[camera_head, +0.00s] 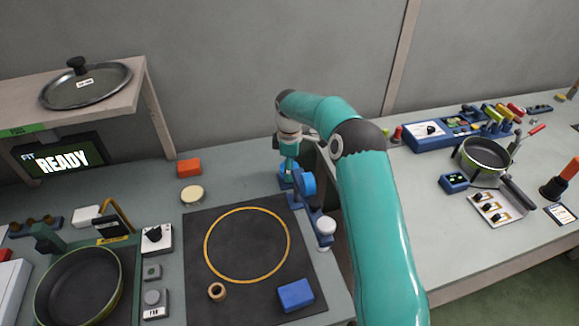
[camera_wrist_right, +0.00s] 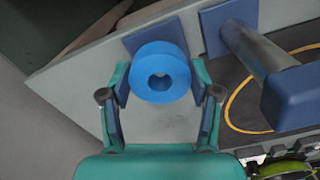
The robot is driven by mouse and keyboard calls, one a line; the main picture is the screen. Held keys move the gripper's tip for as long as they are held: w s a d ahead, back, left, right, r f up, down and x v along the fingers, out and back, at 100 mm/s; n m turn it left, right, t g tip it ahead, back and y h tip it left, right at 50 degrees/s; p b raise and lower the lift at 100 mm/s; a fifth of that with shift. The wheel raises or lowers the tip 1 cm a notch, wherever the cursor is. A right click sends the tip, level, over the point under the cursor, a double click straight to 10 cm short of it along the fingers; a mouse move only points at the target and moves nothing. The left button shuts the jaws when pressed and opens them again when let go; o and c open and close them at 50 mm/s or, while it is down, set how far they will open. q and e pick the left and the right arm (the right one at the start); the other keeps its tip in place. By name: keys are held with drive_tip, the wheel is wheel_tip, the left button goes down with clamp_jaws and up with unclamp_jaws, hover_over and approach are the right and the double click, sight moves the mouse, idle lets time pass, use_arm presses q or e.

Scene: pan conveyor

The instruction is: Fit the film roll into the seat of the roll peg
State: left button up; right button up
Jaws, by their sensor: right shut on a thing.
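The film roll (camera_wrist_right: 160,76), a bright blue ring with a dark centre hole, sits between the fingertips of my right gripper (camera_wrist_right: 161,80) in the wrist view, its hole facing the camera. In the head view the roll (camera_head: 308,182) shows beside my right gripper (camera_head: 290,165), which is partly hidden by its own arm. A dark blue plate (camera_wrist_right: 143,36) stands behind the roll; whether they touch is unclear. To its right, what looks like the roll peg is a grey cylinder (camera_wrist_right: 252,48) with a blue end block (camera_wrist_right: 291,97). My left gripper is not in view.
A dark mat (camera_head: 195,238) with a yellow ring, a blue block (camera_head: 295,295) and a small tan ring (camera_head: 217,291) lies left of the roll. A green pan (camera_head: 79,287) is at lower left. A gap separates this counter from the right table (camera_head: 440,225).

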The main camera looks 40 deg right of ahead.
drive_tip(key=shift+f+b, duration=0.4)
drive_tip(key=shift+f, duration=0.4)
drive_tip(key=shift+f, duration=0.1)
drive_tip(key=shift+c, duration=1.2)
drive_tip(key=shift+f, duration=0.2)
drive_tip(key=shift+f+b, duration=0.2)
drive_tip(key=shift+b, duration=0.1)
drive_tip(key=o, duration=1.3)
drive_tip(key=shift+r, duration=0.15)
wheel_tip(320, 180, up, 12)
drive_tip(key=shift+f, duration=0.15)
